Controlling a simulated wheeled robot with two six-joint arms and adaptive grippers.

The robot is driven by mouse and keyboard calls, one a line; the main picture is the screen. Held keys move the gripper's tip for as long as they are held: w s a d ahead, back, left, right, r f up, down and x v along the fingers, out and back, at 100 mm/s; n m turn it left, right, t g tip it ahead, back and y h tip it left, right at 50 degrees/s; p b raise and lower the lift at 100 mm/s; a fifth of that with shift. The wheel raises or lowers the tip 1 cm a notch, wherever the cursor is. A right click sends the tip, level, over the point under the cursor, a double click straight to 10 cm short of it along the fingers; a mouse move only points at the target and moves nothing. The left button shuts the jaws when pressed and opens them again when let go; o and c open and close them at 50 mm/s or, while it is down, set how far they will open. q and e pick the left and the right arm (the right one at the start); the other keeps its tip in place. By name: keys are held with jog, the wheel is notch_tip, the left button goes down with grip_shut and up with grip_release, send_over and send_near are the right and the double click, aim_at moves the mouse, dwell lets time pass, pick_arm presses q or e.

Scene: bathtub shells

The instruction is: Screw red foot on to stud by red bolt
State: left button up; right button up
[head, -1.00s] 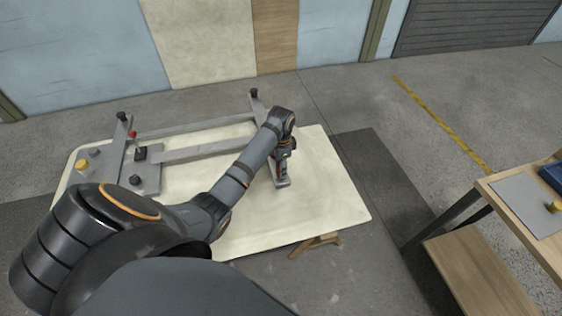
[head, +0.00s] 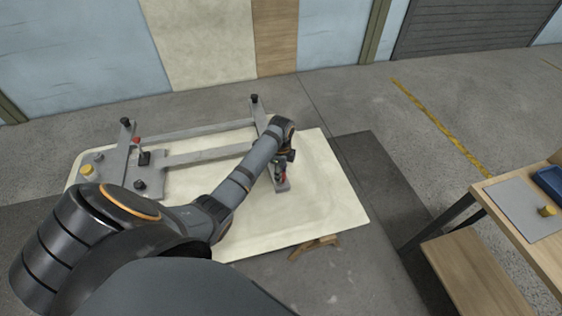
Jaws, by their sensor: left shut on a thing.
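A pale bathtub shell (head: 325,190) lies upside down with a grey metal frame (head: 205,153) on it. My left arm reaches across to the frame's right crossbar. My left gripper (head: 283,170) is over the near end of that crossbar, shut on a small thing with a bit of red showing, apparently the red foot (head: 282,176). The fingers hide most of it and the stud there; I cannot tell how far it is threaded. A red-topped part (head: 137,140) stands at the frame's left end. My right gripper is out of view.
Black feet (head: 254,99) stand at the far ends of the crossbars. A yellow knob (head: 87,170) is at the shell's left. A wooden table (head: 500,200) with a grey mat, a blue tray (head: 550,182) and a yellow part (head: 547,210) stands right.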

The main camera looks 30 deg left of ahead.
pick_arm(q)
jog(key=m+p, duration=0.1)
jog(key=m, duration=0.2)
jog(key=shift+r+m, duration=0.15)
jog(key=shift+m, duration=0.15)
jog(key=m, duration=0.2)
jog(key=shift+m+p, duration=0.3)
jog(key=shift+p, duration=0.05)
jog(key=o, duration=1.2)
jog(key=shift+o, duration=0.2)
jog(key=shift+c, duration=0.9)
